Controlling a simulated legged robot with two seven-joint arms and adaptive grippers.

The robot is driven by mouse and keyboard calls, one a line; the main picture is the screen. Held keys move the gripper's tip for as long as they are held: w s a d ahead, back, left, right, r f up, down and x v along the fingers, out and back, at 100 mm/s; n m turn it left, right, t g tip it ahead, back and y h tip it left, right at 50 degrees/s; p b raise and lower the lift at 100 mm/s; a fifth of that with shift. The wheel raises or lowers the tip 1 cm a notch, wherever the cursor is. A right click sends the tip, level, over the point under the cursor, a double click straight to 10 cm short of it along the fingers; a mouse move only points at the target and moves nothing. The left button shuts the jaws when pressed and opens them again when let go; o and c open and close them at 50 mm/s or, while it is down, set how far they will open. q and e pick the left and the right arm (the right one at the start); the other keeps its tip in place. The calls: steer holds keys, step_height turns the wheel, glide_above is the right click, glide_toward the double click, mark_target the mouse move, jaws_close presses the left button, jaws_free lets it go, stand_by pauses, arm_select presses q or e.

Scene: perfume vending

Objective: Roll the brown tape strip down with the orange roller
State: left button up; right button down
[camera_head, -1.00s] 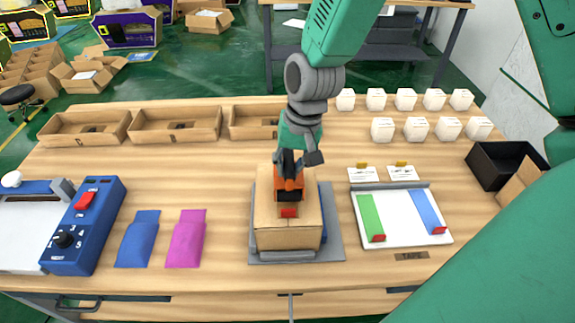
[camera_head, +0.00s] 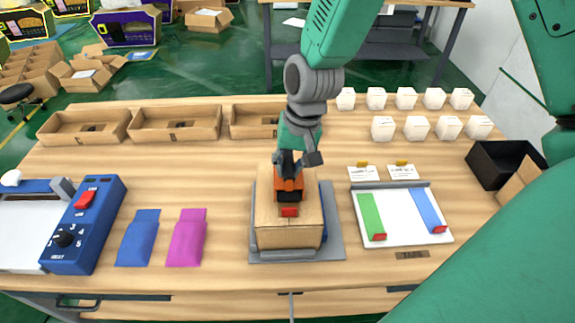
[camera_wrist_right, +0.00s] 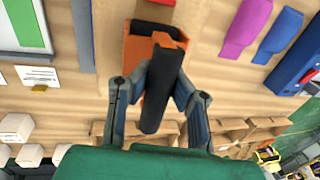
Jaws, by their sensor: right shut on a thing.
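The orange roller (camera_head: 289,184) is held by my right gripper (camera_head: 290,165) above or on the top of a cardboard box (camera_head: 288,236). In the right wrist view the roller (camera_wrist_right: 135,70) has a black handle, and the right gripper (camera_wrist_right: 160,92) has a finger on each side of it. A small red piece (camera_head: 289,212) shows on the box top just in front of the roller. The brown tape strip cannot be told apart from the brown box top. Whether the roller touches the box is unclear. My left gripper is not in view.
The box sits on a grey fixture (camera_head: 335,247). To its right lies a white board (camera_head: 402,226) with green and blue strips. Blue (camera_head: 138,240) and magenta (camera_head: 187,240) pouches lie to its left, beside a blue sealer (camera_head: 85,225). Several white boxes stand at the back right.

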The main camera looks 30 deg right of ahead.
steer(key=shift+a+f, duration=0.1)
steer(key=shift+f, duration=0.15)
